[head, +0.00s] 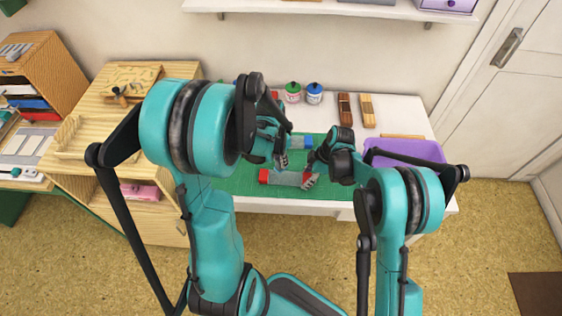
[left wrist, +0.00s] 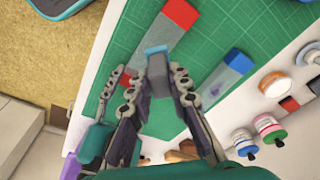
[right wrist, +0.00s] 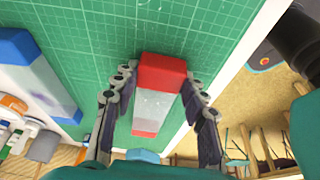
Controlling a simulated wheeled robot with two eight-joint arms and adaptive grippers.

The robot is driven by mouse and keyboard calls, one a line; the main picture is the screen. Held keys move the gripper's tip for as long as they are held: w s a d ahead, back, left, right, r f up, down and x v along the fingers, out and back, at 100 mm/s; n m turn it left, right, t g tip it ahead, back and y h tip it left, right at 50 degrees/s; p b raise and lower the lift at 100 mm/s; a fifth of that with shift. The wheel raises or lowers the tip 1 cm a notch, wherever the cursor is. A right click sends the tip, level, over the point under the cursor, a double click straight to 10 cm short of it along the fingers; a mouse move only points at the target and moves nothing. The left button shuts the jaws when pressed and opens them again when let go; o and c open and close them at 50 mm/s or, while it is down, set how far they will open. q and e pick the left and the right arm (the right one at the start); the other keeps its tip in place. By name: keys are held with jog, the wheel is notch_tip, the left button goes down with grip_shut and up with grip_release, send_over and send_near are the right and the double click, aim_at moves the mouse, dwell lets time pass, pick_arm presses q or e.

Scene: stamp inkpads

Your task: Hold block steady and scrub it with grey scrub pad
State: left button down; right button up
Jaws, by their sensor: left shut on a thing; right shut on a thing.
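A block with a red end and a grey body (head: 288,178) lies on the green cutting mat (head: 240,192). In the right wrist view, the block's red end (right wrist: 161,70) is between the fingers of my right gripper (right wrist: 160,78), which is shut on the block. My left gripper (left wrist: 152,74) is shut on the grey scrub pad (left wrist: 158,76), which has a light blue edge. In the left wrist view the pad overlaps the block's grey body; I cannot tell if they touch. In the head view my left gripper (head: 282,160) largely hides the pad.
A second grey block with a blue end (left wrist: 238,60) lies farther back on the mat. Ink jars with green (head: 292,92) and blue (head: 314,92) lids and wooden stamps (head: 345,108) stand at the back. A purple bin (head: 405,150) is at the right. The mat's front strip is clear.

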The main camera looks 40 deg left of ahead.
jog(key=o, duration=1.2)
jog(key=shift+a+f, duration=0.1)
jog(key=shift+c, duration=0.2)
jog(key=v, duration=1.2)
